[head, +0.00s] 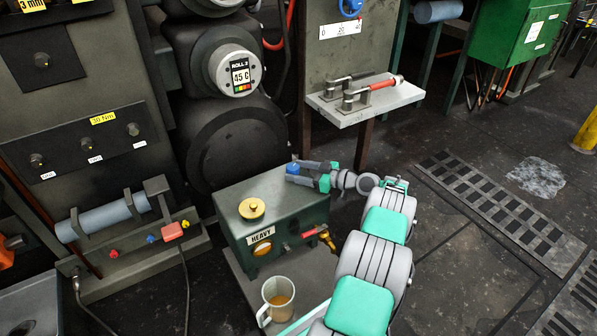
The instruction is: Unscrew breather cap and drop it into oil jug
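A dark green box (310,218) marked HEAVY stands in the middle. A round brass-coloured cap (251,208) sits on its top at the left. A small blue piece (292,168) shows at the top's back right corner. I cannot tell which of these is the breather cap. My gripper (298,173) reaches in from the right with its fingertips at the blue piece; whether they grip it is too small to tell. The oil jug (279,291), clear with a handle and amber liquid inside, stands in front of the box, below the brass-coloured cap.
A brass tap (327,237) with a red handle sticks out of the box's front right. A dark roll housing (235,140) rises behind the box. A shelf (368,103) with clamps stands behind my gripper. Open floor lies right of my arm.

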